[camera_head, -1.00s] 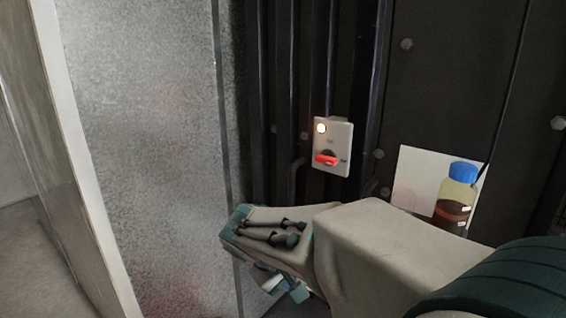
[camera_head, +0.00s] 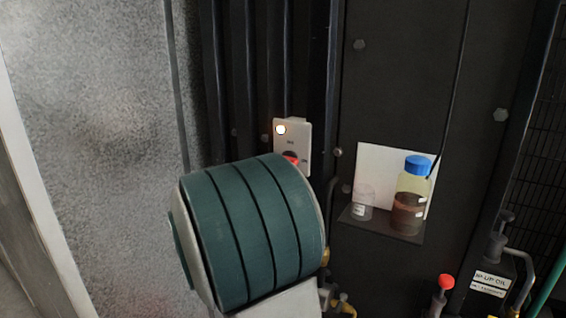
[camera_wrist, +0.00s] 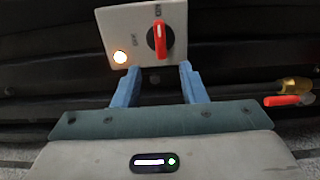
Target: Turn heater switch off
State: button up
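The heater switch is a pale box (camera_head: 302,134) on the dark ribbed panel in the head view. Its red knob (camera_head: 291,160) is mostly hidden behind my arm. A lamp (camera_head: 281,129) on its corner glows. In the wrist view the switch box (camera_wrist: 143,25) is at the top, with the lit lamp (camera_wrist: 120,57) and the red knob (camera_wrist: 160,38) lying along the picture's vertical. My gripper (camera_wrist: 158,72) is open and empty. Its two blue fingers point at the box's lower edge, spread to either side below the knob. Contact cannot be told.
A blue-capped bottle (camera_head: 410,200) and a clear beaker (camera_head: 362,203) stand on a small shelf (camera_head: 385,229) right of the switch. A red-topped lever (camera_head: 445,283) and pipes are at lower right. A grey wall (camera_head: 90,130) is at left. A red-handled valve (camera_wrist: 283,101) is right in the wrist view.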

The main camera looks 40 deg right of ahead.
jog(key=p+x, duration=0.2)
jog(key=x, duration=0.9)
grip_shut()
